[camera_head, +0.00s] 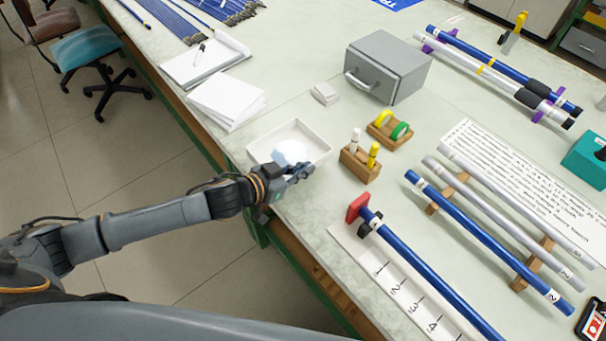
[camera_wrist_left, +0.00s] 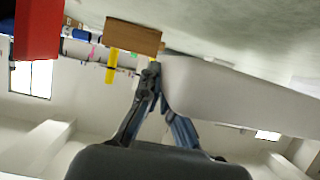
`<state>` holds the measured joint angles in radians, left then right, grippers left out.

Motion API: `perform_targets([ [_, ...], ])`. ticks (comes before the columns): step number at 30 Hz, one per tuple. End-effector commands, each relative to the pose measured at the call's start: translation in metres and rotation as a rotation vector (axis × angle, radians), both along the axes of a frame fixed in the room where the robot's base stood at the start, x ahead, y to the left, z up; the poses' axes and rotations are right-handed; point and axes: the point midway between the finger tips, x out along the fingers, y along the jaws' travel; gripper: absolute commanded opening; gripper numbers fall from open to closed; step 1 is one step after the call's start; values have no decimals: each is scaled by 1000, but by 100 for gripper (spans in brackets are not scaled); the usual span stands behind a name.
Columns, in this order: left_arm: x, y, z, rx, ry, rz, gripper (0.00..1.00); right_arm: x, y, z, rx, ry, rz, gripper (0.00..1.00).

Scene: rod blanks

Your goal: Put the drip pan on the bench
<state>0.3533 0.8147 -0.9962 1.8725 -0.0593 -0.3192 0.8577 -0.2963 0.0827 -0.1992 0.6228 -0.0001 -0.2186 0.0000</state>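My left gripper (camera_head: 297,174) is at the pan's near right corner. In the left wrist view, which looks upside down, its fingers (camera_wrist_left: 158,92) close together around the end of the pan's wall (camera_wrist_left: 235,98); part of one finger is hidden by the wall. My right gripper is not in view.
White paper stacks (camera_head: 226,101) lie behind the pan. A grey metal box (camera_head: 390,68) stands farther back. Some bench between is clear.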

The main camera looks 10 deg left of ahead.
Motion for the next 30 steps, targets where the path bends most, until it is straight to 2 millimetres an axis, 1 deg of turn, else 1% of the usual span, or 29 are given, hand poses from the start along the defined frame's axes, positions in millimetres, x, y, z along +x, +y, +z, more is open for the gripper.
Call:
perform_targets([
  [5, 9, 2, -11, 0, -2, 1, 0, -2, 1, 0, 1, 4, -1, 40],
  [9, 8, 1, -32, 0, 2, -1, 0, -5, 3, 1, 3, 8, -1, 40],
  [11, 8, 2, -38, 1, 1, 0, 0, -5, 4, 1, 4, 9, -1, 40],
  [23, 8, 1, -44, -1, -1, -1, 0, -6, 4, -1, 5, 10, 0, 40],
  [24, 8, 2, -43, 0, 0, -1, 11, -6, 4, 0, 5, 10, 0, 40],
  [27, 8, 2, -43, 0, 0, -1, 28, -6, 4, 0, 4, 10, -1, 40],
  [30, 8, 2, -43, 0, 0, -1, 28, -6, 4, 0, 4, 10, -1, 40],
])
